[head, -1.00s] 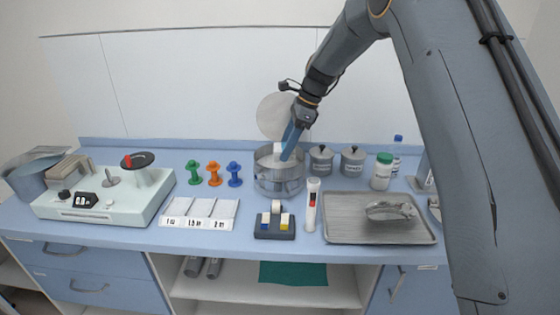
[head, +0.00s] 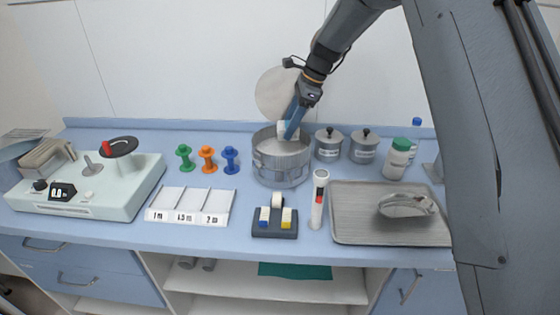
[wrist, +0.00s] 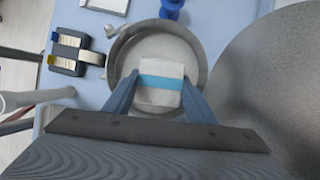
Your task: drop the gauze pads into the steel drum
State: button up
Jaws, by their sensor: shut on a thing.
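The steel drum (head: 281,169) stands open near the back middle of the counter, its round lid (head: 277,93) raised behind it. The drum's rim (wrist: 116,60) also shows in the wrist view. My gripper (head: 289,134) points down over the drum's mouth. Its blue fingers are shut on the gauze pads (wrist: 161,97), a white square stack with a light blue band. In the wrist view the stack lies within the outline of the drum's mouth. In the head view part of it (head: 283,127) shows at the rim; the fingers hide the rest.
Two lidded steel jars (head: 364,147) stand right of the drum. A tape dispenser (head: 275,225) and a tube (head: 319,198) stand in front. Green, orange and blue spools (head: 230,160) are to the left.

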notch_tip(320, 180, down, 2)
jog(key=shift+f+b, duration=0.1)
jog(key=shift+b, duration=0.4)
jog(key=o, duration=1.1)
jog(key=b+v, duration=0.2)
jog(key=v, duration=0.6)
jog(key=shift+a, duration=0.15)
jog(key=shift+s, duration=0.15)
